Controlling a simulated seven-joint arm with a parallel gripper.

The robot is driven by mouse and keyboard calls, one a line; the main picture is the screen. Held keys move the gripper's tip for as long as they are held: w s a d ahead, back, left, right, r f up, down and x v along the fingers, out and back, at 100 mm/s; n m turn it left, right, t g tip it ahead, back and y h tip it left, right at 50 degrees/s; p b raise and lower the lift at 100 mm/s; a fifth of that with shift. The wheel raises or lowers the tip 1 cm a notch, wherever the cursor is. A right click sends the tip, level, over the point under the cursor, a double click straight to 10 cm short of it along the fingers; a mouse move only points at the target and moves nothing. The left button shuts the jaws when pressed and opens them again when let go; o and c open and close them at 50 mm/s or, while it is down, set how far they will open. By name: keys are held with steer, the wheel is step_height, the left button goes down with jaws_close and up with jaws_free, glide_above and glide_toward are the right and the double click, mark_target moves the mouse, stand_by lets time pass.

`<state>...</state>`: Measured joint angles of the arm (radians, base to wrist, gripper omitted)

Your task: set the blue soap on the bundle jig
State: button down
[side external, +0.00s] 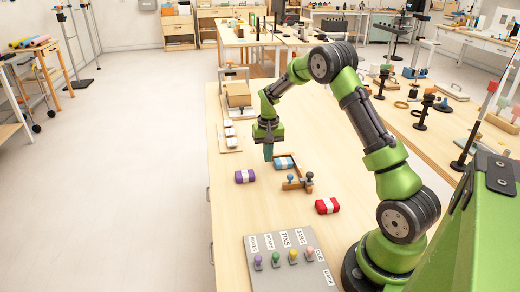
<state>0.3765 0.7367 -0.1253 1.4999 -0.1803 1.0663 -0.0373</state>
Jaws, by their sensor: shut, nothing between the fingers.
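The blue soap (279,162), with a white band around it, lies on the table just right of my gripper's tips. The bundle jig (291,185) is a small brown wooden corner piece with dark and blue-grey knobs, just in front and to the right of the blue soap. The soap is at the jig's far side; I cannot tell whether it rests on the jig or beside it. My gripper (268,158) points down, shut and empty, just left of the blue soap. Its tips look slightly above the table, and any gap to the soap is unclear.
A purple soap (245,176) lies left of the jig and a red soap (327,206) lies to its right. A grey board (262,244) with labels and coloured pegs is at the front. White pieces on a wooden strip (230,150) line the left edge.

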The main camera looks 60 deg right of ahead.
steer(key=shift+r, duration=2.4)
steer(key=shift+f, duration=0.1)
steer(key=shift+s+a+f, duration=0.3)
steer(key=shift+s+f, duration=0.1)
steer(key=shift+s, duration=0.05)
steer(key=s+a+r+n+t+y, duration=0.1)
steer(key=s+a+r+n+t, duration=0.1)
steer(key=s+a+r, duration=0.7)
steer(key=s+a+r+n+t+y, duration=0.1)
steer(key=s+a+r+n+t, duration=0.2)
steer(key=a, duration=1.2)
steer(key=s+r+t, duration=0.2)
steer(key=s+r, duration=0.3)
steer(key=s, duration=0.2)
steer(key=shift+s+a+r, duration=0.2)
steer(key=shift+a+r, duration=0.05)
steer(key=shift+r, duration=0.15)
steer(key=shift+d, duration=0.1)
